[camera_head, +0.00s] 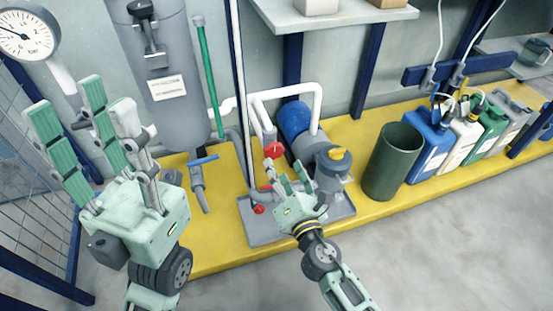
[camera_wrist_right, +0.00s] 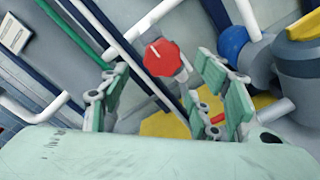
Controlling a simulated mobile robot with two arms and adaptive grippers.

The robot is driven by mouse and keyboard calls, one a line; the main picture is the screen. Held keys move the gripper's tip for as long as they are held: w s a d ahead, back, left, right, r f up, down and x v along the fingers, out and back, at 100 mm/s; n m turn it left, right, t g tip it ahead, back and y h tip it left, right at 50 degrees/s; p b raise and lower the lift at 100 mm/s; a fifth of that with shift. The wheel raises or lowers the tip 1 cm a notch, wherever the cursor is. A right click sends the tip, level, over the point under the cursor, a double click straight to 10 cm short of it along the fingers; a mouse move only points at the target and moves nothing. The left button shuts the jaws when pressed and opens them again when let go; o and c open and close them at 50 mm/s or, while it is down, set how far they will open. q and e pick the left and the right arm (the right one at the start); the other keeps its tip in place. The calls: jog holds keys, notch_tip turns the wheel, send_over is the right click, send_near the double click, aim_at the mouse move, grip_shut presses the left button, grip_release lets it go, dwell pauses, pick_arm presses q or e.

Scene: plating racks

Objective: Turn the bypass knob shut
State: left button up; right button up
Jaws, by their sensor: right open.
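A red, scalloped knob (camera_head: 274,150) sits on white pipework in front of the blue pump motor. In the right wrist view the knob (camera_wrist_right: 162,58) has a short white line from its middle toward the upper left. My right gripper (camera_head: 283,172) is open and empty just in front of the knob. In the wrist view its fingers stand on either side of the knob, apart from it. A second, smaller red knob (camera_head: 258,209) sits low by the pump tray. No label shows which knob is the bypass. My left gripper (camera_head: 82,100) is open and empty at the left.
The pump with blue motor (camera_head: 293,118) stands on a grey tray (camera_head: 262,232) on the yellow platform (camera_head: 225,245). A blue-handled valve (camera_head: 203,161), grey tank (camera_head: 172,75) and gauge (camera_head: 25,37) are left. A green bin (camera_head: 392,165) and canisters (camera_head: 427,145) are right.

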jog(key=v, duration=0.6)
jog(key=shift+s, duration=0.35)
jog(key=shift+d, duration=0.1)
